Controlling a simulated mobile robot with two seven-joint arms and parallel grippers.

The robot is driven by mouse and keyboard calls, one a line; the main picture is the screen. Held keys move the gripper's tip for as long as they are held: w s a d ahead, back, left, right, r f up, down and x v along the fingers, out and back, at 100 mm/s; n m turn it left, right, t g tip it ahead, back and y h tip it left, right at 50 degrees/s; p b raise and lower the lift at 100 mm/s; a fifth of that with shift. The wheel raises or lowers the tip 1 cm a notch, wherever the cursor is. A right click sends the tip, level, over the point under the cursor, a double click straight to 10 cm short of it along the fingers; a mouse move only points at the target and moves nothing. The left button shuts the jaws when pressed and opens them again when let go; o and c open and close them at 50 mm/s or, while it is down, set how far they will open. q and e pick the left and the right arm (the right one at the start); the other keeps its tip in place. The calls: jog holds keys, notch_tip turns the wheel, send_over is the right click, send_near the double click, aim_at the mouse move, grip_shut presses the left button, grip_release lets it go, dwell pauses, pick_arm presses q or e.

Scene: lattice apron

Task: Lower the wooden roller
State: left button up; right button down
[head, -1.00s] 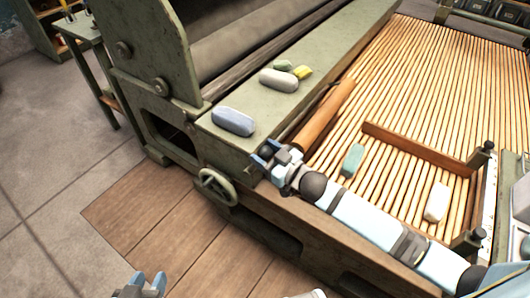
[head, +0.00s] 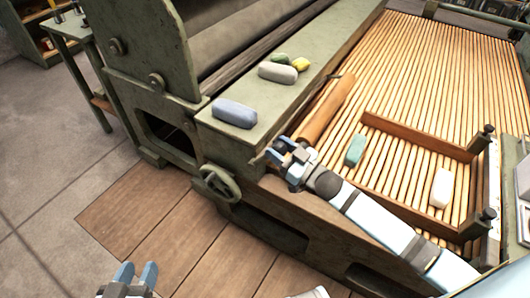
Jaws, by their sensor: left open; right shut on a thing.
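The wooden roller (head: 328,108) is an orange-brown cylinder lying at a slant over the left edge of the slatted lattice, beside the green ledge. My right gripper (head: 278,151) is at the roller's near end, over the front frame of the machine, and is shut on it. The grip itself is partly hidden by the fingers. I cannot tell whether the roller touches the slats. My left gripper (head: 137,274) is open and empty at the bottom left, above the wooden floorboards and well away from the roller.
A blue-grey block (head: 235,113), a grey block (head: 277,73) and small green and yellow pieces lie on the ledge (head: 262,110). A teal block (head: 356,150) and a white block (head: 441,188) lie on the lattice (head: 420,85) near a wooden bar. A handwheel (head: 220,184) juts from the front.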

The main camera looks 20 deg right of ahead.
pick_arm(q)
notch_tip(320, 180, up, 8)
jog(key=d+t+h+b, duration=0.3)
jog(key=t+h+b, duration=0.1)
jog(key=b, duration=0.2)
notch_tip(320, 180, down, 9)
jog(key=w+m+g+b, duration=0.1)
jog(key=g+b, duration=0.2)
jog(key=b, duration=0.3)
jog(key=shift+w+m+y+b, duration=0.25)
jog(key=shift+m+y+b, duration=0.05)
jog(key=shift+m+b, duration=0.1)
pick_arm(e)
jog(key=s+d+f+m+t+y, duration=0.2)
jog(key=s+d+f+t, duration=0.1)
jog(key=f+t, duration=0.4)
jog(key=shift+s+d+f+t+y, duration=0.3)
jog(key=shift+s+f+y, duration=0.1)
jog(key=shift+s+f, duration=0.35)
pick_arm(q)
jog(key=shift+a, duration=0.1)
pick_arm(e)
jog(key=c, duration=0.6)
grip_release()
jog(key=shift+r, duration=0.1)
jog(key=shift+s, duration=0.1)
